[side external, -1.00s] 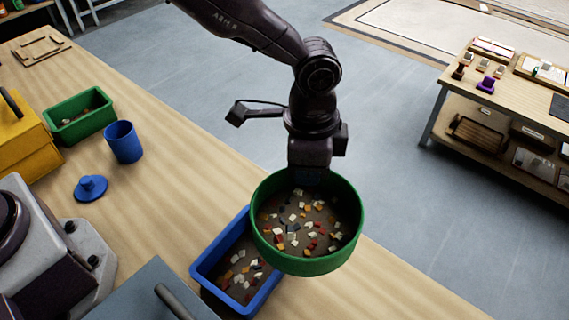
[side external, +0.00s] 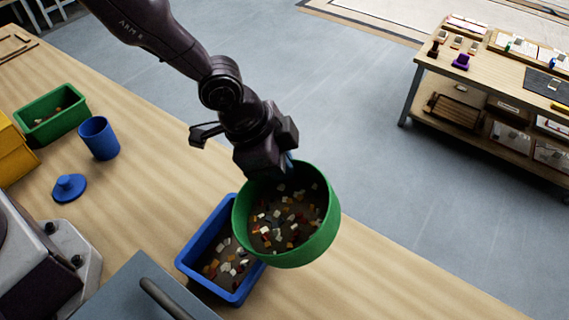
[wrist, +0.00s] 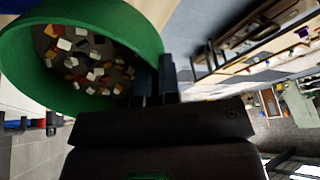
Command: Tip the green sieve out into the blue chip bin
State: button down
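The green sieve (side external: 318,243) is a round, high-walled pan with many small coloured chips lying inside on its dark bottom. My gripper (side external: 287,165) is shut on the sieve's rim at its far side. In the wrist view, my fingers (wrist: 156,80) clamp the green wall of the sieve (wrist: 110,20), and the chips are still inside. The sieve is held in the air, tilted somewhat, at the right of the blue chip bin (side external: 190,252) and overlapping its right part in the side view. The bin stands on the bench with chips in it; its right part is hidden.
A green bin (side external: 48,130), a blue cup (side external: 99,138) and a blue lid (side external: 68,188) are on the bench (side external: 130,225) to the left. A grey box with a handle (side external: 140,290) stands close to the blue bin's near left side.

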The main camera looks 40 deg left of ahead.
jog(key=shift+s+a+r+t+h, duration=0.25)
jog(key=shift+r+t+h, duration=0.3)
jog(key=shift+t+h, duration=0.15)
jog(key=t+h, duration=0.1)
jog(key=s+a+t+h, duration=0.1)
jog(key=r+t+h, duration=0.1)
jog(key=shift+s+a+h, duration=0.3)
jog(key=shift+a, duration=0.05)
jog(key=s+a+f+t+h, duration=0.1)
jog(key=s+a+t+h, duration=0.4)
jog(key=t+h, duration=0.2)
jog(key=shift+f+t+h, duration=0.2)
jog(key=shift+t+h, duration=0.2)
jog(key=shift+t, duration=0.1)
jog(key=shift+a, duration=0.1)
